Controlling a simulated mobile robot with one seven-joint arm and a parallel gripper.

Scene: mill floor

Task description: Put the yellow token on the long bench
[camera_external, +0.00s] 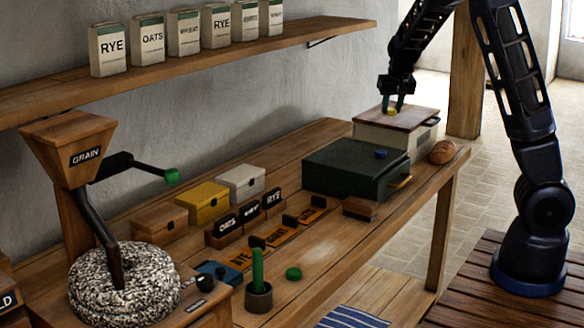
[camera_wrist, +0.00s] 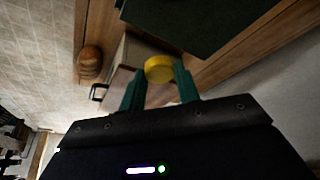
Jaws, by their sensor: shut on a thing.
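My gripper (camera_external: 393,108) is shut on the yellow token (camera_wrist: 159,69), a small round disc between the green fingertips in the wrist view. In the external view the token is a small yellow spot (camera_external: 390,112), mostly hidden by the fingers. The gripper points down over the brown-lidded pale box (camera_external: 367,134) at the far end of the long bench (camera_external: 428,182). I cannot tell whether the token touches the lid. The bench's wooden top also shows in the wrist view (camera_wrist: 235,55).
A dark green box (camera_external: 345,165) with a blue token (camera_external: 381,154) on top stands in front of the pale box. A bread loaf (camera_external: 443,151) lies at the right edge. A brown block (camera_external: 360,208), labelled holders and small boxes fill the middle. The front edge has some free wood.

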